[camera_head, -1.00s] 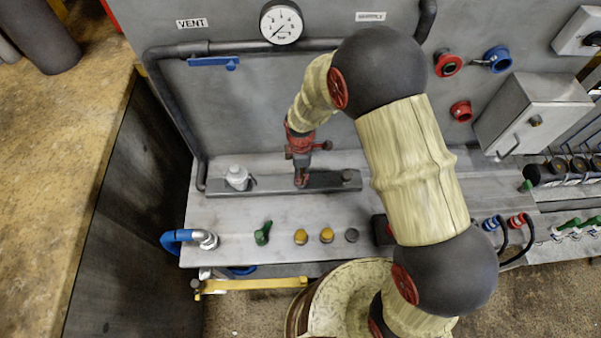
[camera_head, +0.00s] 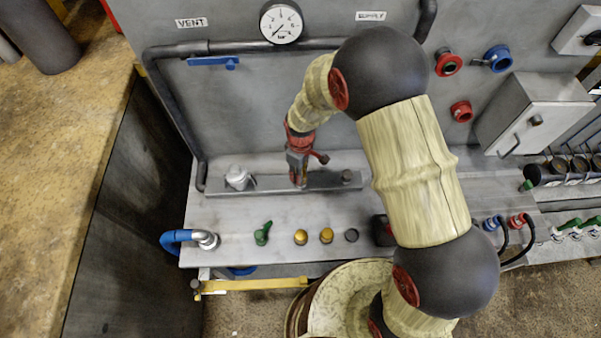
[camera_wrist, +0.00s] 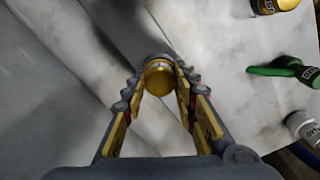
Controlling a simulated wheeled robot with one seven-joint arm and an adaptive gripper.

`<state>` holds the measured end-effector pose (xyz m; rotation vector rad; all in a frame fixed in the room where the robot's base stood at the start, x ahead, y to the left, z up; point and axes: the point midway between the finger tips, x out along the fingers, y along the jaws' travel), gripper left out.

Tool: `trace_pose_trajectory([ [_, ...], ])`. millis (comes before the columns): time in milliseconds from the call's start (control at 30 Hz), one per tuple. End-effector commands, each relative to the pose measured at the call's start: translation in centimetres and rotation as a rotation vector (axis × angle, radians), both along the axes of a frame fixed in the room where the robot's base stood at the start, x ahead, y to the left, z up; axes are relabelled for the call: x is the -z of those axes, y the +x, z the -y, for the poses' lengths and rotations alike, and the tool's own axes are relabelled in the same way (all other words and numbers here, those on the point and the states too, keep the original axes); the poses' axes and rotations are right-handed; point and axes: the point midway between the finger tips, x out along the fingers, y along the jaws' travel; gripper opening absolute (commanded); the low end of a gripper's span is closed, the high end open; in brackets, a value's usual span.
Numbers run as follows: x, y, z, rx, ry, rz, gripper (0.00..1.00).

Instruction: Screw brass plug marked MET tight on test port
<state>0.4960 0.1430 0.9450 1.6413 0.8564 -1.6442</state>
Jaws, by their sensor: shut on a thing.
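My gripper (camera_head: 299,184) points down at the middle of the grey metal bar on the bench. In the wrist view my gripper (camera_wrist: 159,78) is shut on a brass plug (camera_wrist: 158,76), with one finger on each side of it. The plug sits over the bar, and any port under it is hidden. I cannot read a mark on this plug. Two other brass plugs, a left one (camera_head: 301,237) and a right one (camera_head: 327,235), stand on the front of the bench.
A silver fitting (camera_head: 238,178) and a dark fitting (camera_head: 347,175) stand on the bar (camera_head: 270,184) either side of my gripper. A green-handled part (camera_head: 262,233) and a dark cap (camera_head: 351,235) stand in front. A pressure gauge (camera_head: 281,22) hangs on the wall behind.

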Motion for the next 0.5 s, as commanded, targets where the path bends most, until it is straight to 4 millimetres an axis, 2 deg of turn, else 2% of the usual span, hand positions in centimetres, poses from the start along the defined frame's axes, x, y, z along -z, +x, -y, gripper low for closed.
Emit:
trace_pose_trajectory([
  [367,-0.03,0.03,-0.01,0.037,0.001,0.001,0.02],
  [500,-0.01,0.03,0.0,0.174,0.001,0.001,0.02],
])
